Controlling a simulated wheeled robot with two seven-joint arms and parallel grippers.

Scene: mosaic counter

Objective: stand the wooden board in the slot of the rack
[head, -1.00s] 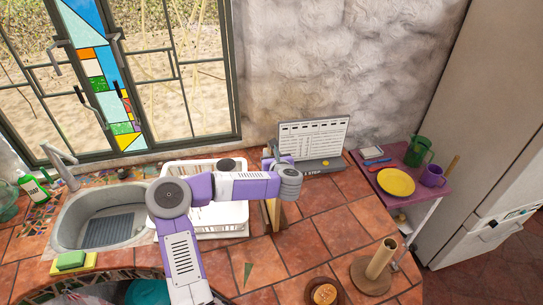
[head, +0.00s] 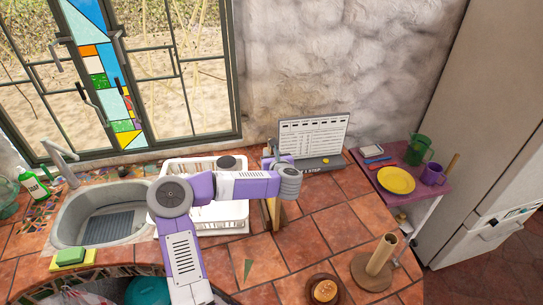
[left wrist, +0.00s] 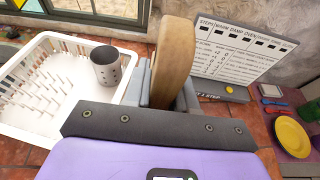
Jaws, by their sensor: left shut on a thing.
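The wooden board (left wrist: 174,62) stands on edge between the fingers of my left gripper (left wrist: 166,98), which is shut on it. In the head view the board (head: 273,212) shows as a narrow upright strip, partly hidden by my left gripper (head: 274,163) and arm. The white rack (left wrist: 28,125) with rows of pegs is just left of the board in the left wrist view. In the head view the rack (head: 222,231) is partly covered by my arm. The board is beside the rack, outside its pegs. I cannot tell whether its lower edge touches the counter. My right gripper is out of view.
A grey cup (left wrist: 106,66) stands in the rack. A grey device with a printed sign (head: 314,135) is behind the board. Counter tiles (head: 310,235) right of the board are clear.

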